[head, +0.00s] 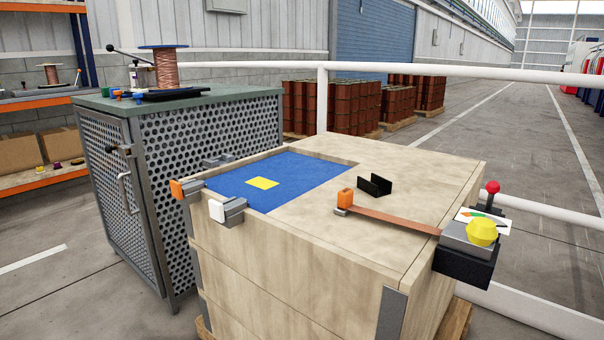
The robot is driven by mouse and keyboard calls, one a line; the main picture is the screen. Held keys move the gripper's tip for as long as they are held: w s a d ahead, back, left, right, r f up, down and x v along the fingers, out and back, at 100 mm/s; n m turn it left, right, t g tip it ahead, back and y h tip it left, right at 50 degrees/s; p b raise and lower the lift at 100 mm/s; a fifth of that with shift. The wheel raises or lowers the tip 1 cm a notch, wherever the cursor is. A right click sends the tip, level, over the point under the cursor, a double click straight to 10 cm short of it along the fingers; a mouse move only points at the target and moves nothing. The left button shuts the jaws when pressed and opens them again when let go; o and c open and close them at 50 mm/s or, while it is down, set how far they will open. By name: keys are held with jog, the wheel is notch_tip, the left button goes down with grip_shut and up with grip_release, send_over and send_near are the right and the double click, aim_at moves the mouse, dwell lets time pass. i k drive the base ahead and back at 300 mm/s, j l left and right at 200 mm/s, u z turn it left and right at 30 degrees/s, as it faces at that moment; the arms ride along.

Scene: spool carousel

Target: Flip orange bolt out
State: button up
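An orange-tipped bolt (178,190) sits on a grey metal bracket at the left edge of the wooden crate-like stand (420,168). Its orange end points left, beyond the edge. A similar white-tipped bolt (217,211) sits nearer on the same edge. Another orange piece, an upright knob (345,197), stands at the left end of a flat brown lever (392,220) on the stand's top. My gripper is not in the head view, so its state does not show.
A black bracket (374,186) stands near the middle. A control box (466,262) with a yellow knob (482,233) juts out right. A mesh cabinet (215,150) stands close on the left.

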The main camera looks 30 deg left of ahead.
aim_at(176, 187)
jog(key=u, duration=1.9)
